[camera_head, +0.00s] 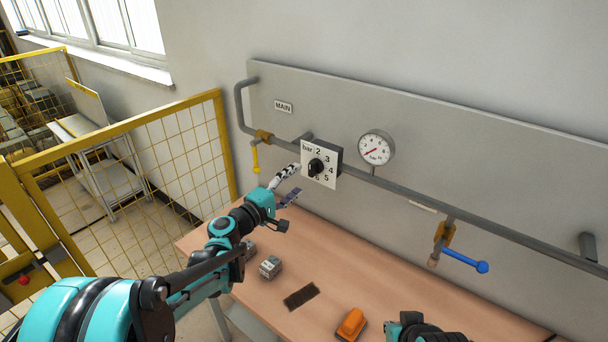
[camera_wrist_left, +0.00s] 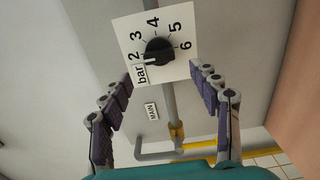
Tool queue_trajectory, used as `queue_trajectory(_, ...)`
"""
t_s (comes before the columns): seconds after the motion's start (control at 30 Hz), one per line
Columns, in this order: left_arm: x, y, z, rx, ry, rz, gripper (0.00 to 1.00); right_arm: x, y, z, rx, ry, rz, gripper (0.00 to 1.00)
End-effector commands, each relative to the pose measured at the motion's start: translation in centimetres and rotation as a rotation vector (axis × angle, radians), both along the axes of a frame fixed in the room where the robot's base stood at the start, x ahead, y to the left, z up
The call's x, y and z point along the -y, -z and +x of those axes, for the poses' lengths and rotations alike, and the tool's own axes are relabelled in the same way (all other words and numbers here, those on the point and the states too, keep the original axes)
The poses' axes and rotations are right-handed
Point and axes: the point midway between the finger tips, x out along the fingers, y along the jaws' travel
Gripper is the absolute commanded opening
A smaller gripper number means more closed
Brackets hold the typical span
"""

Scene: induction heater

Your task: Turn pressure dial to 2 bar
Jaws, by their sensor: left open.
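The pressure dial is a black knob (camera_head: 316,166) on a white square plate (camera_head: 333,183) marked "bar" and several numbers. In the left wrist view the knob (camera_wrist_left: 158,51) has a pale mark on its side towards the "bar" label, below the 2. My left gripper (camera_head: 288,186) is open and empty, just left of and below the plate. In the wrist view its fingers (camera_wrist_left: 162,92) spread on either side of the plate's near edge, apart from the knob. My right gripper (camera_head: 425,332) shows only partly at the bottom edge; its jaws cannot be made out.
A round gauge (camera_head: 376,147) has its red needle pointing lower left. A grey pipe (camera_head: 405,187) carries a yellow-handled valve (camera_head: 255,158) and a blue-handled valve (camera_head: 466,260). The wooden table (camera_head: 335,270) holds a grey block (camera_head: 270,267) and an orange object (camera_head: 351,324). A yellow fence (camera_head: 120,125) stands left.

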Motion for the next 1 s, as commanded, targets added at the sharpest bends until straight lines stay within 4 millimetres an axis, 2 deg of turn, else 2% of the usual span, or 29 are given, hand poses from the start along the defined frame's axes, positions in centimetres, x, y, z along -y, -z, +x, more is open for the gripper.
queue_trajectory(0.1,-1.6,0.0,-2.0,0.000,-0.003,0.000,0.62,0.0,0.0,0.0,0.000,0.000,0.000,0.00)
queue_trajectory(0.33,-3.1,0.0,-4.2,0.000,-0.002,0.000,0.62,0.0,0.0,0.0,0.000,0.000,0.000,0.00)
queue_trajectory(0.87,-3.2,0.0,-4.7,-0.001,0.002,0.008,0.62,0.0,0.0,0.0,0.000,0.000,0.000,0.00)
queue_trajectory(1.0,-2.3,0.6,-6.8,-0.013,0.026,0.124,0.62,0.0,0.4,0.0,0.000,0.000,0.000,0.00)
